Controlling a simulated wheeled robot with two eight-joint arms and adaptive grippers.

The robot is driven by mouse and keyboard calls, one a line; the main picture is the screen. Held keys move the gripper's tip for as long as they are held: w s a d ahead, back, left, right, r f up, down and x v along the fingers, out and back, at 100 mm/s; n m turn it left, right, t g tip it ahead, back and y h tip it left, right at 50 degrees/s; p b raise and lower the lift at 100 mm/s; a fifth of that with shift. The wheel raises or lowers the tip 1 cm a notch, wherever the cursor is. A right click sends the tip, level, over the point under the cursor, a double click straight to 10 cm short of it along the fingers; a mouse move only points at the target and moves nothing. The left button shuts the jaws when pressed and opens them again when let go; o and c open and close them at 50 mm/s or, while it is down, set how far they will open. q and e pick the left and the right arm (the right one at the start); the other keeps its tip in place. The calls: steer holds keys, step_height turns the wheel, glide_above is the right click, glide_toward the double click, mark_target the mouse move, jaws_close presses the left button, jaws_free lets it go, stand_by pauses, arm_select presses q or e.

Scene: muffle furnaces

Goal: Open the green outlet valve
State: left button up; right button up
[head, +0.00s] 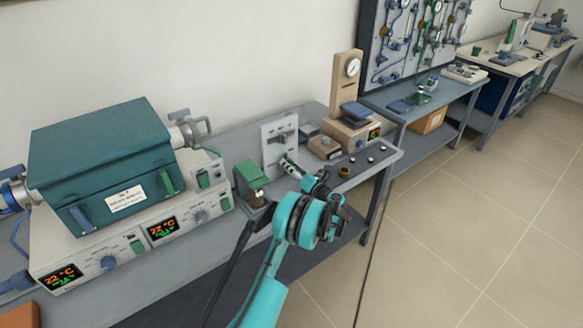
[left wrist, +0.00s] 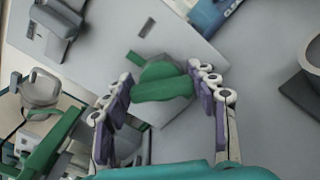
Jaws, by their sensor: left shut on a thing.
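The green valve handle (left wrist: 162,86) shows in the left wrist view, a rounded green knob with a bar across its front. It sits over a grey body. My left gripper (left wrist: 160,98) has its purple-padded fingers on both sides of the handle and is shut on it. In the head view my left gripper (head: 318,187) is at the front of the bench, to the right of a green-topped block. I cannot make out the held handle there, as the gripper and arm cover that spot. My right gripper is in neither view.
A teal furnace box (head: 100,160) stands on a control unit at the left. The green-topped block (head: 250,172) and an upright white panel (head: 272,155) stand close to the gripper. A beige gauge stand (head: 345,85) is behind. Open floor (head: 460,220) lies to the right.

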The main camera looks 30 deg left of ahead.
arm_select(q)
steer(key=m, duration=0.5)
steer(key=shift+w+f+m, duration=0.1)
steer(key=shift+m, duration=0.2)
steer(key=shift+d+f+m, duration=0.1)
steer(key=shift+f+m, duration=0.05)
steer(key=shift+m, duration=2.05)
steer(key=o, duration=1.2)
steer(key=shift+c, duration=0.2)
steer(key=shift+d, duration=0.1)
steer(key=v, duration=1.1)
steer(key=shift+d+f, duration=0.1)
steer(key=shift+d, duration=0.2)
